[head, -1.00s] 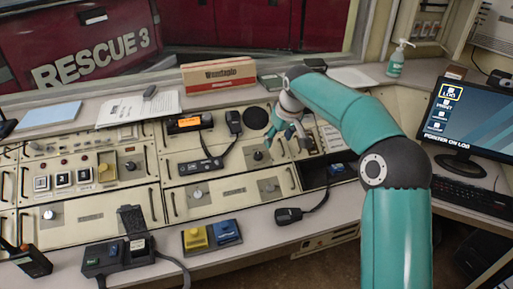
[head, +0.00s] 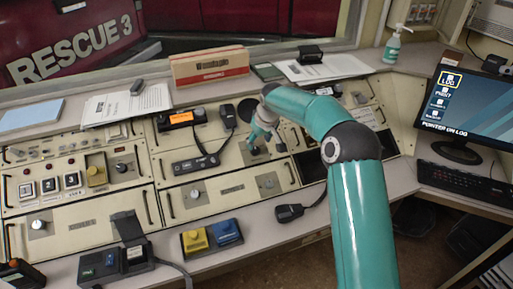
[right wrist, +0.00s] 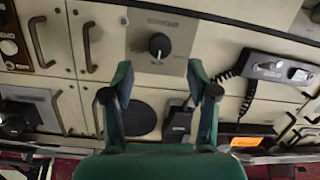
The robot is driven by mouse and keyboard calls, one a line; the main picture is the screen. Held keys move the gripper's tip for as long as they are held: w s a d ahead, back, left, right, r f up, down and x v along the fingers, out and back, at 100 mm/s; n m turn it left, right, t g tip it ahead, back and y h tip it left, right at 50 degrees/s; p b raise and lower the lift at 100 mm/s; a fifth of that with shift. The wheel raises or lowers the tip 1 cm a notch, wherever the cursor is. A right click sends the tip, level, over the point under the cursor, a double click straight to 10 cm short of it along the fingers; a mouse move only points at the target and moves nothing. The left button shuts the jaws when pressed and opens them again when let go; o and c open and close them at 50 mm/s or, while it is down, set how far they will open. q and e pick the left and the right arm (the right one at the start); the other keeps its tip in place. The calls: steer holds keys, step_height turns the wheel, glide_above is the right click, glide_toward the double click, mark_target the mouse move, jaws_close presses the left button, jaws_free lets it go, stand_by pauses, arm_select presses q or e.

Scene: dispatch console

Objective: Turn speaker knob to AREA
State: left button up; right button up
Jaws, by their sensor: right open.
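A black round knob (right wrist: 158,45) sits on a light grey plate in the right wrist view, with a small white mark at its lower edge there. The plate's lettering is too small to read. In the head view this knob (head: 252,147) is partly hidden by my gripper, below the round black speaker grille (head: 248,110). The grille also shows in the right wrist view (right wrist: 138,118). My right gripper (head: 264,143) is open and empty, close over the panel. In the wrist view its fingers (right wrist: 160,80) are apart on either side, short of the knob.
A corded handset (head: 195,163) lies left of the knob, and another handset (head: 229,117) is beside the grille. A second knob (head: 267,182) is on the panel below. Panel handles (right wrist: 90,46) stand out nearby.

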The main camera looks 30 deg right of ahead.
mark_target(256, 150)
steer(key=p+x, duration=0.1)
steer(key=x, duration=0.5)
steer(key=shift+f, duration=0.2)
